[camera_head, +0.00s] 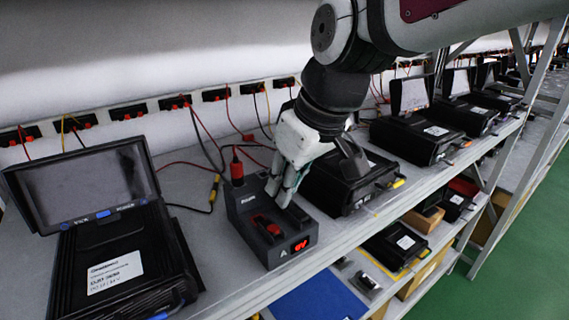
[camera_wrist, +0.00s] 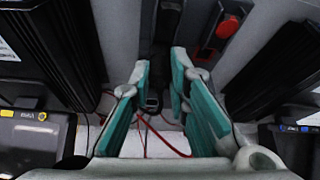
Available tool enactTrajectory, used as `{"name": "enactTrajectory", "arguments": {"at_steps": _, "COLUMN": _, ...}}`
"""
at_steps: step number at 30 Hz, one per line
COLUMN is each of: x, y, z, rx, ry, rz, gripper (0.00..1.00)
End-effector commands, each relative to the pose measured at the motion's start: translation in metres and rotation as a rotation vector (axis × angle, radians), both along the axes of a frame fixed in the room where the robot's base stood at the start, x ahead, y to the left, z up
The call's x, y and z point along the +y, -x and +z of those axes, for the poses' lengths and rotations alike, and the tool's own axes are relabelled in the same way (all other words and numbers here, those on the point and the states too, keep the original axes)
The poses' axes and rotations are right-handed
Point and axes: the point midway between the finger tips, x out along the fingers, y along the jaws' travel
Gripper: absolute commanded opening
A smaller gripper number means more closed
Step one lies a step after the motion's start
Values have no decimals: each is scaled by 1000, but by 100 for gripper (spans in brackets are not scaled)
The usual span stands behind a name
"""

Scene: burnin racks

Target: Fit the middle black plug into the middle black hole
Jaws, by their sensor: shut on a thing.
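The dark grey power box (camera_head: 255,240) stands on the shelf with a red rocker switch on top and a lit red display in front. My gripper (camera_head: 281,193) is over the right rear part of its top, pointing down. In the wrist view my gripper (camera_wrist: 160,72) is shut on the black plug (camera_wrist: 153,98), a small dark piece between the teal finger pads. The middle black hole is hidden by the fingers in both views. I cannot tell how far the plug is from the box or whether it touches.
A red plug (camera_head: 237,172) stands upright at the box's rear left. A screen unit (camera_head: 113,270) is close on the left, and a black device (camera_head: 345,185) close on the right. Red and black cables (camera_head: 205,150) run behind. The shelf's front edge is near the box.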

Motion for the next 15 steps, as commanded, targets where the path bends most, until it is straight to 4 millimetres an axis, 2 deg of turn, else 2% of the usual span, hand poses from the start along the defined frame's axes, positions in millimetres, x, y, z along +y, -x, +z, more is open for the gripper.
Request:
{"name": "enactTrajectory", "arguments": {"at_steps": 11, "x": 0, "y": 0, "z": -2, "rx": -1, "ry": -1, "rz": 0, "gripper": 0}}
{"name": "enactTrajectory", "arguments": {"at_steps": 12, "x": 0, "y": 0, "z": -2, "rx": -1, "ry": -1, "rz": 0, "gripper": 21}}
{"name": "enactTrajectory", "arguments": {"at_steps": 15, "x": 0, "y": 0, "z": -2, "rx": 0, "ry": 0, "rz": 0, "gripper": 40}}
